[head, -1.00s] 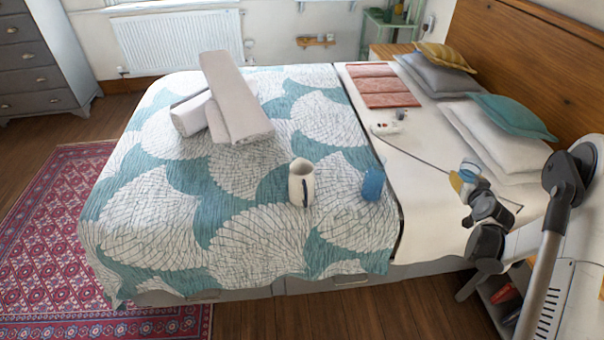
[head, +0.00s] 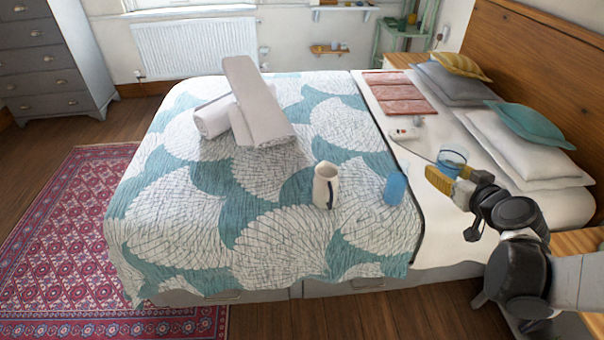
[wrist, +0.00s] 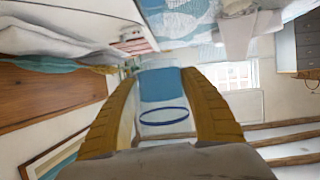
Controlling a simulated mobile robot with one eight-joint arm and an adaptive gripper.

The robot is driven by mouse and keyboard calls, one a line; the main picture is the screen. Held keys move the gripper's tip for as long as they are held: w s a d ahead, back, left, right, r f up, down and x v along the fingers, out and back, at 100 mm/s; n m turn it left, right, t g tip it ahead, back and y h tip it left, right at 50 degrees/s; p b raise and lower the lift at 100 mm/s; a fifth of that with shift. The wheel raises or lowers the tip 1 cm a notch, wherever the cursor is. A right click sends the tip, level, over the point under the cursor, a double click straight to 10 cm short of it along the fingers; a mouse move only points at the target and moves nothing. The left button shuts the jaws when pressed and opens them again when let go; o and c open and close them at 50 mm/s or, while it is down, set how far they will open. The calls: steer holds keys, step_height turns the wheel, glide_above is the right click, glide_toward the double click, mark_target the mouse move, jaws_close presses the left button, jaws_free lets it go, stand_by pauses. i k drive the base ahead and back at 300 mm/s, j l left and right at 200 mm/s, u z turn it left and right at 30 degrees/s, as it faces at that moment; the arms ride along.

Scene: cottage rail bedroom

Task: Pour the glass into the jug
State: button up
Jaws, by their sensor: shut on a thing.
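My gripper (head: 452,180), with yellow fingers, is shut on a clear glass with a blue rim (head: 452,158) above the white sheet at the right of the bed. In the wrist view the glass (wrist: 163,116) sits between the two fingers (wrist: 161,85); a blue patch shows in or through it, and I cannot tell which. The glass looks about upright in the head view. The cream jug (head: 326,187) with a dark handle stands upright on the patterned quilt, left of my gripper and well apart from it. I cannot make out the jug in the wrist view.
A blue cup (head: 396,188) stands on the quilt between the jug and my gripper. Rolled towels (head: 255,105) lie farther back left. Pillows (head: 520,150) and the headboard (head: 550,80) are on the right. The quilt left of the jug is clear.

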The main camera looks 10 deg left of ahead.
mark_target(326, 179)
steer(key=j+u, duration=0.35)
steer(key=j, duration=0.15)
steer(key=k+j+u, duration=0.1)
steer(key=j+u, duration=0.25)
steer(key=j, duration=0.15)
steer(key=j+u, duration=0.35)
steer(key=j, duration=0.15)
steer(key=i+l, duration=0.05)
